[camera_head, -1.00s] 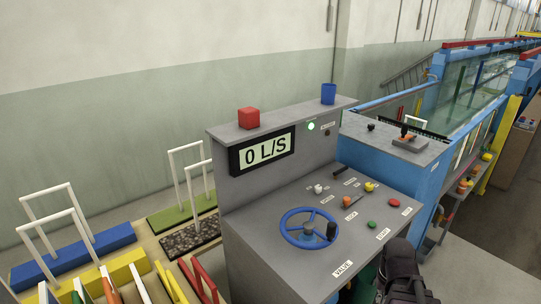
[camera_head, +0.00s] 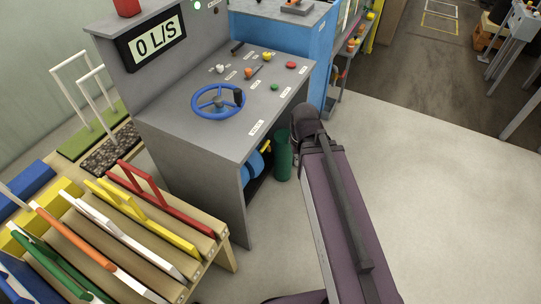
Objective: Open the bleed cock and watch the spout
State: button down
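Under the grey control console, a small yellow lever (camera_head: 265,147) sits by a blue round part (camera_head: 254,166). It may be the bleed cock, but no label shows there. I cannot make out a spout. A green cylinder (camera_head: 283,158) stands on the floor beside the console's open side. My arm reaches up from the bottom of the view, and its dark joint is just right of the green cylinder. My gripper is not in view.
The console (camera_head: 190,165) carries a blue handwheel (camera_head: 218,101), a 0 L/S display (camera_head: 156,43) and several knobs. A wooden rack (camera_head: 222,262) with coloured gates stands at the lower left. A blue cabinet (camera_head: 290,45) is behind. The floor (camera_head: 440,190) at right is clear.

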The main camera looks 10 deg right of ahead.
aim_at(267, 142)
jog(key=k, duration=1)
jog(key=z, duration=0.3)
jog(key=i, duration=1.8)
jog(key=u, duration=0.6)
